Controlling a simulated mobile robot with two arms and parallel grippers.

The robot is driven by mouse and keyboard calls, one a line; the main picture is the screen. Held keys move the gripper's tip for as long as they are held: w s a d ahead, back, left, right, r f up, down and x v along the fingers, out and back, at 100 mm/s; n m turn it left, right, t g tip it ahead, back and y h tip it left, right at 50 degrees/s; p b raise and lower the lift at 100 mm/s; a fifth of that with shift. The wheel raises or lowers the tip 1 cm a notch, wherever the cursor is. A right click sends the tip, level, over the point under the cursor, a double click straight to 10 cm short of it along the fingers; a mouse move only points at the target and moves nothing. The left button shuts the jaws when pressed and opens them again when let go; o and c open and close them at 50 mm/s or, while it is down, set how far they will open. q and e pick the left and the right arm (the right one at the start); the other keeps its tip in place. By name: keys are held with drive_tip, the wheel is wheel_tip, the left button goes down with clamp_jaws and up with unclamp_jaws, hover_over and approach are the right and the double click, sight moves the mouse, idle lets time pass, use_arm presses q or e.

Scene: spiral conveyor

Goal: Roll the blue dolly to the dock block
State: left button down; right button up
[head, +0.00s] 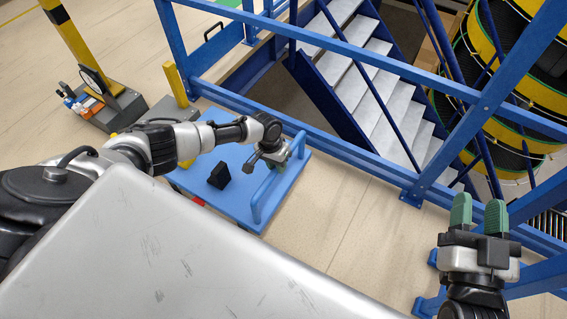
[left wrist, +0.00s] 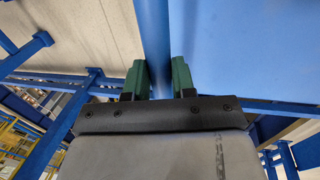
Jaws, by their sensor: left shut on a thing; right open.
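The blue dolly (head: 232,160) is on the floor beyond my grey body, beside the blue railing. Its raised handle (head: 266,194) is on its right side. My left gripper (head: 284,154) is shut on the handle; in the left wrist view the blue bar (left wrist: 152,40) runs between the green fingers (left wrist: 159,78). My right gripper (head: 479,212) is open and empty at the lower right, away from the dolly. A grey block with a yellow upright (head: 170,108) stands at the dolly's far left; I cannot tell for sure whether it is the dock block or touches the dolly.
A small black wedge-like object (head: 218,176) is on the dolly deck. A blue railing (head: 330,155) and grey stairs (head: 375,90) lie beyond it. A yellow-black post (head: 70,35) on a grey base stands at the left. The spiral conveyor (head: 520,80) is at the upper right. Floor right of the dolly is clear.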

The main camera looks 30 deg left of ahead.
use_arm(q)
drive_tip(key=shift+w+a+r, duration=0.15)
drive_tip(key=shift+a, duration=0.2)
drive_tip(key=c, duration=1.2)
unclamp_jaws()
drive_tip(key=shift+o, duration=1.3)
